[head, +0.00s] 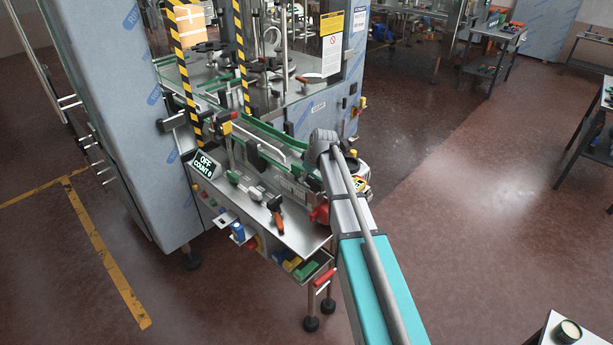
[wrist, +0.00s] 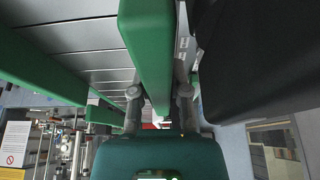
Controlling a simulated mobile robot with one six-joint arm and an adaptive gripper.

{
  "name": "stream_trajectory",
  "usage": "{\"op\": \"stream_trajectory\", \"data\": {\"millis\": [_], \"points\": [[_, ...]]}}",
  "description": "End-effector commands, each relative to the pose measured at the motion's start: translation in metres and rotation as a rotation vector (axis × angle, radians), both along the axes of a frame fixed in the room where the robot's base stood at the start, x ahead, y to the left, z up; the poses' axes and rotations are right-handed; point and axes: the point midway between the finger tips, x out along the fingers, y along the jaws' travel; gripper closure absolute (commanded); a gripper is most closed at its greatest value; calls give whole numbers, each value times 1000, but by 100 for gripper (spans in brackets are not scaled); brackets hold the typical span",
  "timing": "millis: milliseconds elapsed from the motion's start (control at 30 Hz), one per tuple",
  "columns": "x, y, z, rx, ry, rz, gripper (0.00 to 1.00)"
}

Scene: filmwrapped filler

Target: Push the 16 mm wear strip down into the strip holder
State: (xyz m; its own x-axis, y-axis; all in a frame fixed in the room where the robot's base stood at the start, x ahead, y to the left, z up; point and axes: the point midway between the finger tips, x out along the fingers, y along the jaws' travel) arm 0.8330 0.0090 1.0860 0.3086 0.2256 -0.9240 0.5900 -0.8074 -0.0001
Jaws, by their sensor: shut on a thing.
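In the wrist view, a long green strip (wrist: 146,40), which I take to be the wear strip, runs from the top edge down to my gripper (wrist: 159,92). The grey fingers stand on either side of it, and my gripper is shut on it. Another green rail (wrist: 40,65) runs at the left beside grey plates. I cannot tell which part is the strip holder, or whether the strip is seated in it. In the head view, my arm hides my gripper at the machine's conveyor, where a green-edged rail (head: 283,145) shows.
A steel shelf (head: 295,235) with several hand tools, one orange-handled (head: 276,212), lies in front of the conveyor. A small display (head: 204,164) reads OFF. A dark body (wrist: 265,60) fills the wrist view's upper right.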

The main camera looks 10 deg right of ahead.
Motion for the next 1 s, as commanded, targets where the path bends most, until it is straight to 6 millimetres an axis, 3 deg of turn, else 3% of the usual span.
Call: {"op": "stream_trajectory", "data": {"millis": [300,1000], "points": [[0,0,-1,0,0,0,100],[0,0,16,0,0,0,100]]}}
